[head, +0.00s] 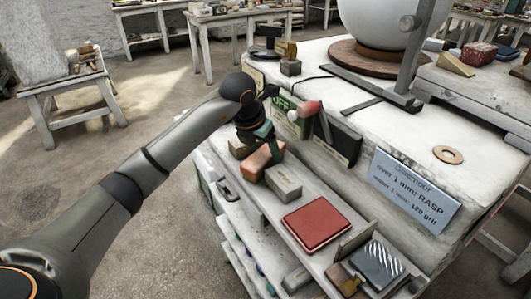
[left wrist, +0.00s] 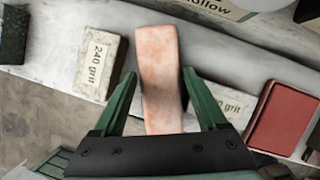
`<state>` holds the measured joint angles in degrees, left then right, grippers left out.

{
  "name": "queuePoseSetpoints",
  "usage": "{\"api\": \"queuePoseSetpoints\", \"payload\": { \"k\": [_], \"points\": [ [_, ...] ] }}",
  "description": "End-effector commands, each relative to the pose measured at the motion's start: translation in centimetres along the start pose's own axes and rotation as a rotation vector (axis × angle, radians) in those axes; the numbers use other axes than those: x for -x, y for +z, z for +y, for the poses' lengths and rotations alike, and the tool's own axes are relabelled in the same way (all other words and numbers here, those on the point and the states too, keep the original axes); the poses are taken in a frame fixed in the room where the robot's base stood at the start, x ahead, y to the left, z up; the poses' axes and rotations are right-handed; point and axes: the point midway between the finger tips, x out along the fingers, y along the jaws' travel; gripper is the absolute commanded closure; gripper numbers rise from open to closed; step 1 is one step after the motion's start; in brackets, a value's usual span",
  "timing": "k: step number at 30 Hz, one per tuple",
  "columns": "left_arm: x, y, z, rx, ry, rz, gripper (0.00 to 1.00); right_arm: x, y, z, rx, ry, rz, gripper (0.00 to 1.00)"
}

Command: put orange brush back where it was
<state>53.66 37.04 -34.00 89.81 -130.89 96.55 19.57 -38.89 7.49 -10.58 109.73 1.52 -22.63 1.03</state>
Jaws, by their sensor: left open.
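An orange-pink oblong block (head: 262,160), the only orange thing near my gripper, rests on the shelf ledge at the bench's front. No bristles show, so I cannot tell whether it is the orange brush. In the left wrist view the orange block (left wrist: 160,60) lies lengthwise between my fingers. My left gripper (head: 264,138) is at the block in the head view, and in the left wrist view its green fingers (left wrist: 160,78) stand apart on either side of it. A gap shows on each side near the tips. My right gripper is not in view.
A "240 grit" block (left wrist: 101,62) lies left of the orange block, a grey block (head: 284,182) right of it. Further right are a red block (head: 316,223) and a striped block (head: 378,264). Behind stand a dark panel (head: 338,140) and a plinth with a sphere (head: 385,18).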

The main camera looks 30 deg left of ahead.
Motion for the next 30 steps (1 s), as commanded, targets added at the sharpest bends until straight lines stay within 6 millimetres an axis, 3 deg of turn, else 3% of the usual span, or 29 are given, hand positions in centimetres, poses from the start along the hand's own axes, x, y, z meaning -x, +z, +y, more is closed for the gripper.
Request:
{"api": "queuePoseSetpoints", "payload": {
  "k": [6,13,18,30],
  "points": [
    [5.0,0.1,0.1,0.000,0.003,-0.005,0.25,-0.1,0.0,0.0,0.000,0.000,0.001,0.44],
    [9.1,0.1,0.1,0.001,0.002,-0.004,0.25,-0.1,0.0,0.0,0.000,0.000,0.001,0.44],
    [10.3,0.0,0.0,0.001,0.001,-0.001,0.25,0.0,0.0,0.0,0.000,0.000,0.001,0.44],
    [10.5,0.0,0.0,0.001,0.000,-0.001,0.25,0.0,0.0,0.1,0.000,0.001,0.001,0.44]
  ]
}}
